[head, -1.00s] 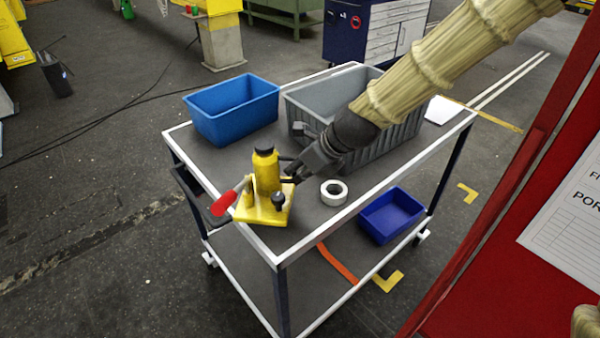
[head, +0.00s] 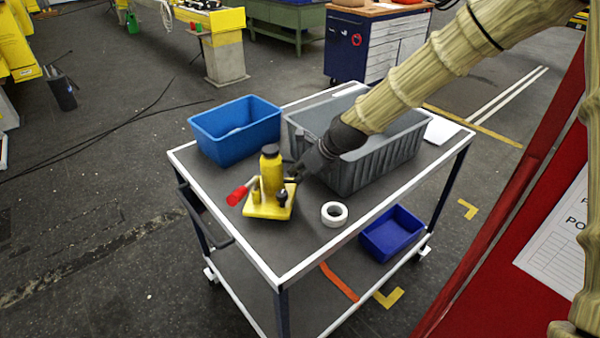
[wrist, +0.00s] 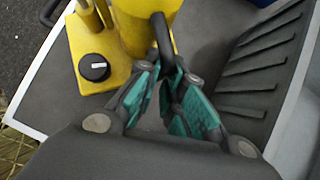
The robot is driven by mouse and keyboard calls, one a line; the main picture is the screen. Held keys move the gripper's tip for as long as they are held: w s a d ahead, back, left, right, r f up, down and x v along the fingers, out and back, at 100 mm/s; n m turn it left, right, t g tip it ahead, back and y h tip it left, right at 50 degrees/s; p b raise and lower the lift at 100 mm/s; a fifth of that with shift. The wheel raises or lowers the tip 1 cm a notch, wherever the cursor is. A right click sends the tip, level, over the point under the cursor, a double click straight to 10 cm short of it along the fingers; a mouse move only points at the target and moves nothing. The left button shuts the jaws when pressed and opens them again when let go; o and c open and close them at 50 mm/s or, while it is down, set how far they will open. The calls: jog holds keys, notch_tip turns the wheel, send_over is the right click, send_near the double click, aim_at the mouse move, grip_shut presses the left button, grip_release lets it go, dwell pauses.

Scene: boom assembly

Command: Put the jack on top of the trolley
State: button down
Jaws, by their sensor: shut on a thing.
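The yellow jack (head: 270,182) stands upright on the dark top shelf of the trolley (head: 236,247), near its front left corner. It has a black cap and a red-ended lever pointing left. My gripper (head: 296,175) is at the jack's right side. In the wrist view the gripper (wrist: 168,82) has its teal-padded fingers closed around the black handle (wrist: 162,35) on the side of the yellow jack (wrist: 100,50). The jack's base appears to rest on the shelf, clear of the white rim.
A blue bin (head: 236,130) and a grey crate (head: 372,150) stand behind the jack. A white tape roll (head: 334,214) lies to its right. A dark blue tray (head: 393,232) is on the lower shelf. A red panel (head: 500,240) stands at the right.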

jog(key=shift+f+p, duration=0.8)
jog(key=shift+f, duration=0.65)
jog(key=c, duration=1.8)
grip_release()
jog(key=shift+s+f, duration=0.15)
jog(key=shift+f, duration=0.1)
jog(key=shift+o, duration=1.3)
jog(key=shift+r, duration=0.1)
jog(key=shift+s+d+r, duration=0.1)
jog(key=shift+d+r, duration=0.15)
jog(key=shift+r, duration=0.15)
jog(key=b+v, duration=0.3)
jog(key=v, duration=0.8)
